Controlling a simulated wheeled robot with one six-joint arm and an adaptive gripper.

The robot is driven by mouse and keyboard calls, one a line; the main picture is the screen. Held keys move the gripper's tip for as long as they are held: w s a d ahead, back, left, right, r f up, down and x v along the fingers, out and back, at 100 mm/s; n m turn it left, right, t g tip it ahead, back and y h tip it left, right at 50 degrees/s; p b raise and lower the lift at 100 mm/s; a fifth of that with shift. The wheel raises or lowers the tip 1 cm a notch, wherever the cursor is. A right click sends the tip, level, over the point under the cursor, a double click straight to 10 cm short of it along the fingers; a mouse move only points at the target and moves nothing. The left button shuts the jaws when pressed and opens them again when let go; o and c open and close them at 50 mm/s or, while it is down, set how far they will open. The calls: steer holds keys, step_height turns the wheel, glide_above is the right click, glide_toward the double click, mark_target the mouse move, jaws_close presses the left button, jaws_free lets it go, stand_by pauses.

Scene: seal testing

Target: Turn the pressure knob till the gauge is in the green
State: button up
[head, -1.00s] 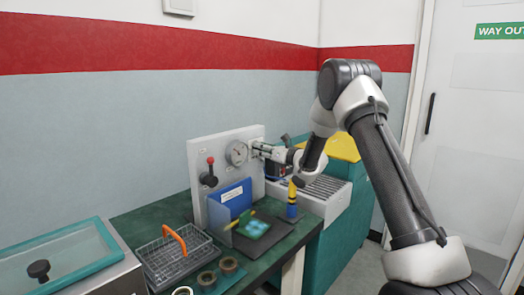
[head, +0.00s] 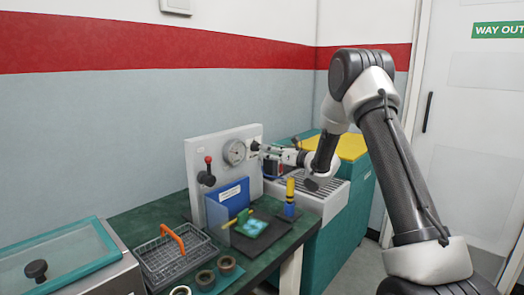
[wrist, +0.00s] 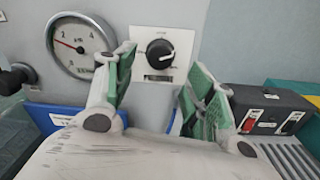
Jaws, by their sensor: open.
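The black pressure knob (wrist: 160,52) sits on a white square plate on the panel, with a white pointer line on it. The round gauge (wrist: 80,42) is left of it in the wrist view and also shows in the head view (head: 234,152). Its thin red needle points to the upper left; I cannot make out a green band. My gripper (wrist: 160,72) is open and empty, its green-padded fingers on either side of the knob in the picture, seemingly short of it. In the head view my gripper (head: 260,149) is at the panel's right side and hides the knob.
The upright panel (head: 197,150) carries a red-topped lever (head: 207,171). In front stand a blue holder (head: 224,205) and a yellow-and-blue tool (head: 290,199). A wire basket (head: 170,262) is left. A black switch box (wrist: 266,112) is right of my fingers.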

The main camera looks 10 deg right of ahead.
steer(key=v, duration=0.6)
steer(key=shift+s+d, duration=0.15)
steer(key=shift+s, duration=0.15)
steer(key=shift+f, duration=0.1)
steer(key=s+d+r+m+g+h, duration=0.2)
steer(key=s+d+r+m+h, duration=0.9)
steer(key=m, duration=0.9)
steer(key=s+a+f+m+g, duration=0.1)
steer(key=s+m+g, duration=0.3)
steer(key=s+m, duration=0.6)
steer(key=s+a+f+m+g, duration=0.2)
steer(key=s+m, duration=0.9)
steer(key=s, duration=1.5)
steer(key=shift+s+a+f+g, duration=0.2)
steer(key=shift+a+f+g, duration=0.1)
steer(key=shift+f+g, duration=0.5)
steer(key=shift+w+r, duration=0.2)
